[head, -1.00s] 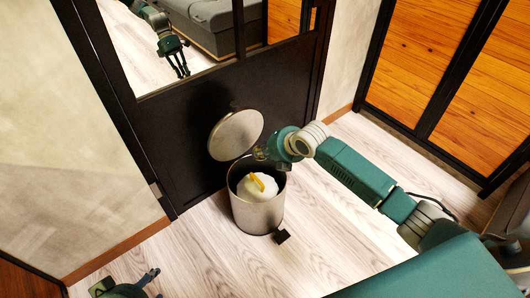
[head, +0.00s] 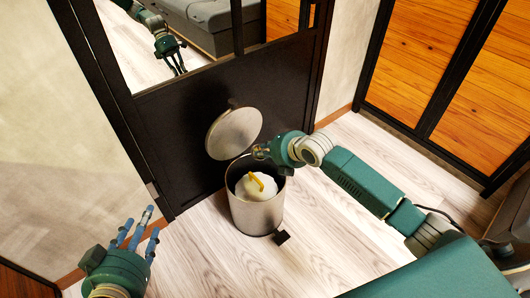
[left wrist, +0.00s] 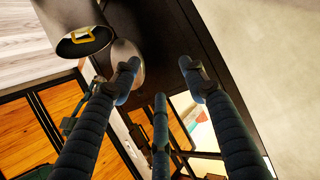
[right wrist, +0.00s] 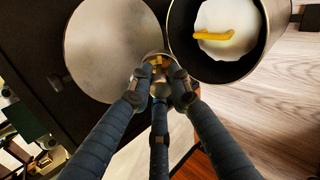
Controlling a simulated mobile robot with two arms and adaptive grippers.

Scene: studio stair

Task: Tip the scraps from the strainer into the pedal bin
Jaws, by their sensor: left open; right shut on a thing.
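The pedal bin (head: 257,216) stands open on the floor, its round lid (head: 234,133) raised against the dark panel. Inside is a white rounded mass (right wrist: 226,22) with a yellow piece (right wrist: 213,36) on top. My right gripper (head: 262,152) is at the bin's back rim, near the lid. In the right wrist view it is shut on a small metal thing with yellow-orange bits (right wrist: 157,63), apparently the strainer; the fingers hide much of it. My left gripper (head: 136,227) is open and empty, left of the bin. The bin also shows in the left wrist view (left wrist: 82,35).
A dark framed panel (head: 170,140) with a mirror-like pane stands close behind the bin. The pedal (head: 282,238) sticks out in front. Wooden cabinet doors (head: 410,60) are at the right. The floor (head: 205,255) around the bin's front is clear.

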